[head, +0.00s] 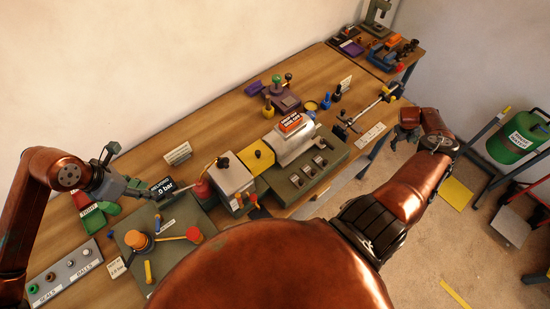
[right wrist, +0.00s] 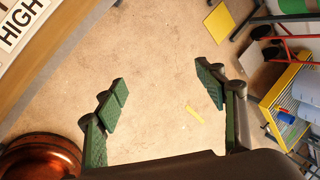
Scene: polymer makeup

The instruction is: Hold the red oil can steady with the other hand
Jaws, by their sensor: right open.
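The red oil can (head: 201,190) stands on the bench, left of a grey box, with a thin spout angled to the left. The box partly crowds it from view. My left gripper (head: 126,168) is left of the can, above the bench, with its fingers apart and nothing seen between them. It is clear of the can. My right gripper (head: 405,138) is far right of the can, past the bench's front edge over the floor. In the right wrist view its green-padded fingers (right wrist: 165,100) are wide apart with only floor between them.
A grey box (head: 232,178) and a green-grey machine (head: 318,165) stand right of the can. A black pressure display (head: 162,187) is left of it. A plate with an orange-topped knob (head: 138,240) lies in front. A green drum (head: 517,138) stands on a rack at right.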

